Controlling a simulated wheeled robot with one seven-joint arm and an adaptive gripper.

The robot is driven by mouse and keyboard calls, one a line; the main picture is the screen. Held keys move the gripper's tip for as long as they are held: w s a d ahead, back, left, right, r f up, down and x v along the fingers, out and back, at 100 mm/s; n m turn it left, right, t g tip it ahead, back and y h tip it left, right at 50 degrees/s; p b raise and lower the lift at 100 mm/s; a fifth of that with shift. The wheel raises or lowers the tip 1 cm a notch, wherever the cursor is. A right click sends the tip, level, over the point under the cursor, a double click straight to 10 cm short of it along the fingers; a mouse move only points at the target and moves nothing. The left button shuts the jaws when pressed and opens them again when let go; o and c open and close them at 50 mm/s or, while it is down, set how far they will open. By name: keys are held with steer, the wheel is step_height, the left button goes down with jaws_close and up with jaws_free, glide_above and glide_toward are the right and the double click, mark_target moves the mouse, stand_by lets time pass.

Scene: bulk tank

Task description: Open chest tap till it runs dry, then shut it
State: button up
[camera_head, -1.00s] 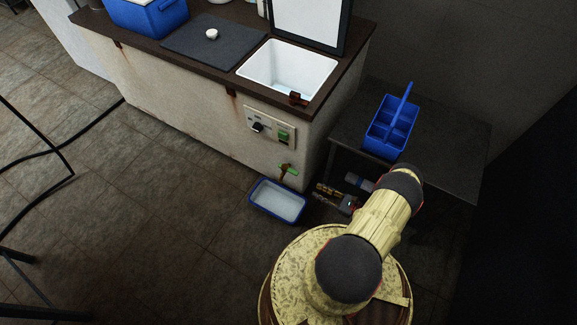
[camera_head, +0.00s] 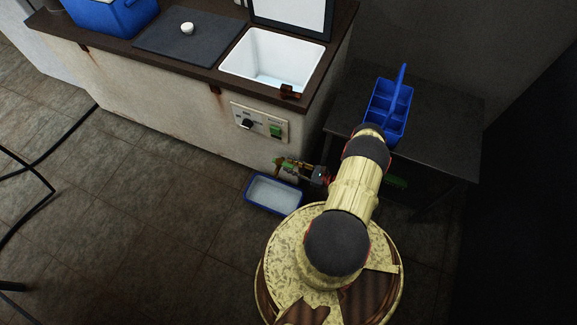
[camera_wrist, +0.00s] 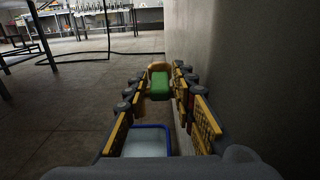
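The chest (camera_head: 150,80) has an open white basin (camera_head: 270,60) in its top, with a pale bluish patch at the bottom. The tap is low on the chest's front near the right corner; its green handle (camera_head: 289,167) also shows in the wrist view (camera_wrist: 160,84). My gripper (camera_head: 291,169) is at the tap. In the wrist view its fingers (camera_wrist: 160,82) are apart, one on each side of the green handle; I cannot tell whether they touch it. Below is a blue-rimmed tray (camera_head: 249,201) with pale contents. The spout and any flow are hidden or too small to tell.
A control panel (camera_head: 259,122) with a black knob and a green switch is above the tap. A dark side table (camera_head: 445,130) holding a blue caddy (camera_head: 389,108) stands at the right. Open tiled floor (camera_head: 150,220) lies left, with a dark hose (camera_head: 60,145).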

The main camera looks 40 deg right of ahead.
steer(key=shift+w+a, duration=0.2)
steer(key=shift+w, duration=0.35)
steer(key=c, duration=0.4)
jaws_close()
